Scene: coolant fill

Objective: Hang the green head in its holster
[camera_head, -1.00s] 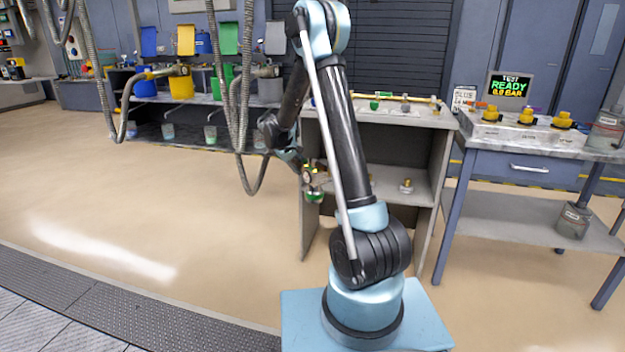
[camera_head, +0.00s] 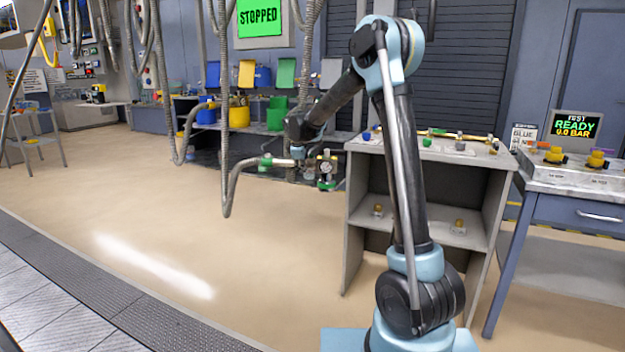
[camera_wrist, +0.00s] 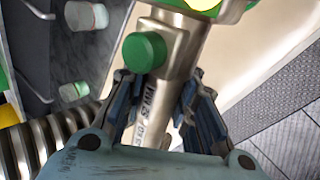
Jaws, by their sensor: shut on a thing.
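My gripper (camera_wrist: 160,105) is shut around the metal barrel of the green head (camera_wrist: 160,90). In the wrist view the barrel has a green knob (camera_wrist: 144,52) and printed lettering. Its far end, with green and yellow parts, is cut off at the top. In the head view the head (camera_head: 327,172) is held in the air left of the grey shelf unit, with a gauge and green parts at its right end. A ribbed hose (camera_head: 229,190) runs from its left end. Behind is a green panel (camera_head: 285,72) above a green bin (camera_head: 277,115); its holster cannot be made out clearly.
Blue (camera_head: 212,73), yellow (camera_head: 246,72) and grey (camera_head: 331,72) panels flank the green one. Hanging hoses (camera_head: 160,100) stand in front of the rack. The grey shelf unit (camera_head: 362,240) is at right. The floor (camera_head: 150,215) at left is clear.

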